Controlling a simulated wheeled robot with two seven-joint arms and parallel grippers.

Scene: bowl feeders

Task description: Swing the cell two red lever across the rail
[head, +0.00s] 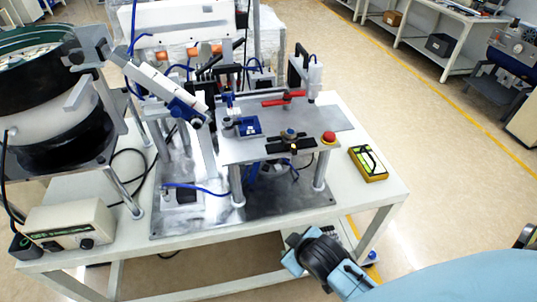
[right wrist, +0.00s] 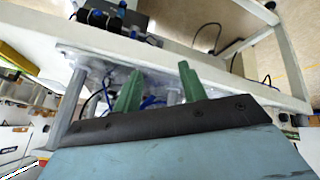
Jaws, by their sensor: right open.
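A red lever (head: 284,99) lies across the top of the raised metal plate (head: 275,120) of the fixture, toward its back right. It points roughly left to right in the head view. Which cell it belongs to, and a separate rail, I cannot make out. My right arm comes in from the lower right, its wrist in front of the table's front edge, well away from the lever. My right gripper (right wrist: 160,88) shows two green fingers set apart with nothing between them in the right wrist view. The lever cannot be made out in that view. My left gripper is not in view.
A red button (head: 328,138) sits at the plate's right front corner. A yellow-and-black device (head: 368,163) lies on the white table to the right. A bowl feeder (head: 45,95) and a control box (head: 70,227) stand at the left.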

